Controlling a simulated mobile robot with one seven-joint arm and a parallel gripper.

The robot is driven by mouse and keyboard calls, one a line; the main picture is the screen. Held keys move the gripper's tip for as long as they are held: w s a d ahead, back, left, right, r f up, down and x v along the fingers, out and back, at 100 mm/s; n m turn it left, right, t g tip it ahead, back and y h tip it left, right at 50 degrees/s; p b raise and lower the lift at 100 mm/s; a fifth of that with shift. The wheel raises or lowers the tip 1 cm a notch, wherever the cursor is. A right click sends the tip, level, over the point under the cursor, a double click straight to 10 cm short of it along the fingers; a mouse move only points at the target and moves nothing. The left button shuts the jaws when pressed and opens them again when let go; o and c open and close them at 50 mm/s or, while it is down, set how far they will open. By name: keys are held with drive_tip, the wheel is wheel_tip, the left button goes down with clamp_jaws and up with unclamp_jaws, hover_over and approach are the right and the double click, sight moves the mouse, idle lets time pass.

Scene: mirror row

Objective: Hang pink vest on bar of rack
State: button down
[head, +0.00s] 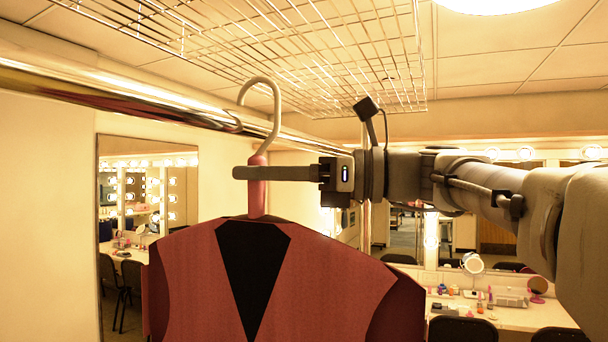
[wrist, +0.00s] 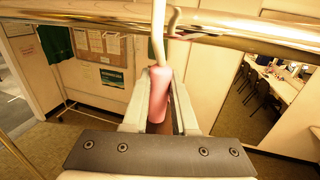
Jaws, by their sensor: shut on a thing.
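The pink vest (head: 310,285), dull red-pink with a dark V-shaped front, hangs upright in the head view; its lower part is cut off. Its hanger has a pink neck (head: 257,190) and a pale hook (head: 275,110). My gripper (head: 255,173) is shut on this neck, which also shows between the fingers (wrist: 160,100) in the wrist view. The shiny bar (head: 130,98) runs from the left towards the back. The hook is at bar height and overlaps it in both views; the bar crosses the wrist view's top (wrist: 245,32). I cannot tell whether the hook rests on it.
A wire shelf (head: 310,45) spans above the bar, close over the hook. A wall mirror (head: 150,215) stands at the left. A dressing counter (head: 510,315) with small items and chairs is at the right. In the wrist view, a green garment (wrist: 55,40) hangs at the left.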

sight(250, 216)
drive_tip(key=shift+w+a, duration=0.25)
drive_tip(key=shift+a, duration=0.4)
drive_tip(key=shift+w+a+f, duration=0.15)
drive_tip(key=shift+a, duration=0.1)
drive_tip(key=shift+f+b, duration=1.05)
drive_tip(key=shift+f, duration=0.5)
unclamp_jaws()
drive_tip(key=shift+d, duration=0.2)
drive_tip(key=s+d+p, duration=0.1)
drive_tip(key=d+p, duration=0.2)
drive_tip(key=d, duration=0.8)
drive_tip(key=shift+s+d, duration=0.3)
drive_tip(key=shift+d, duration=0.05)
